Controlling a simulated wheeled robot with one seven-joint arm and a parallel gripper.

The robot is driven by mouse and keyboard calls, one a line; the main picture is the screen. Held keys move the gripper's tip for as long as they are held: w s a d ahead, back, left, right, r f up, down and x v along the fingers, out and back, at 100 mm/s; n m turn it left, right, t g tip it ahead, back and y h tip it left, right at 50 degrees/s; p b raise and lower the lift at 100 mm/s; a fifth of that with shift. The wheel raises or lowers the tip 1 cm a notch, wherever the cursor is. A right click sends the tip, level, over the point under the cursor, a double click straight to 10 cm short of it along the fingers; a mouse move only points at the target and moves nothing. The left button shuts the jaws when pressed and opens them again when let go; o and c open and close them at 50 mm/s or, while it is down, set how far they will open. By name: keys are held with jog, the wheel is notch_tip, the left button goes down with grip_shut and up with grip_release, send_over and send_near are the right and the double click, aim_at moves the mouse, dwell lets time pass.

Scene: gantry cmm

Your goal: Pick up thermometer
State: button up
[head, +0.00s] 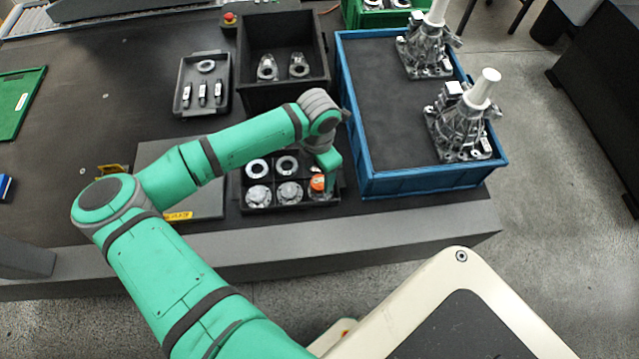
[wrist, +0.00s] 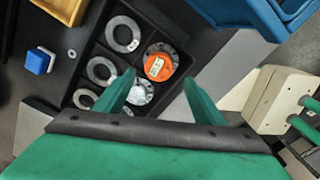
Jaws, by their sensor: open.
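A round orange thing (wrist: 161,65) with a pale label lies in a compartment of the black divided tray, seemingly on a metal flange. It may be the thermometer, but I cannot tell for sure. It also shows in the head view (head: 318,183), partly behind my wrist. My gripper (wrist: 160,80) is open and empty above the tray, pointing down. In the wrist view, the orange thing appears just beyond and between the fingertips. In the head view, my gripper (head: 329,172) is beside the orange thing at the tray's right end.
The black divided tray (head: 243,208) holds several metal rings and flanges. A tall blue crate (head: 420,187) stands close to its right, holding metal castings. A grey plate (head: 205,207) lies to its left. A small tray (head: 181,77) and black bin (head: 327,62) stand behind.

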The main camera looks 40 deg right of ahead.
aim_at(319, 182)
jog(key=shift+w+d+f, duration=0.1)
jog(key=shift+d+f, duration=0.05)
jog(key=shift+f, duration=1.2)
jog(key=shift+d+f, duration=0.15)
jog(key=shift+f, duration=1.15)
jog(key=c, duration=1.3)
jog(key=shift+o, duration=0.2)
jog(key=shift+r, duration=0.15)
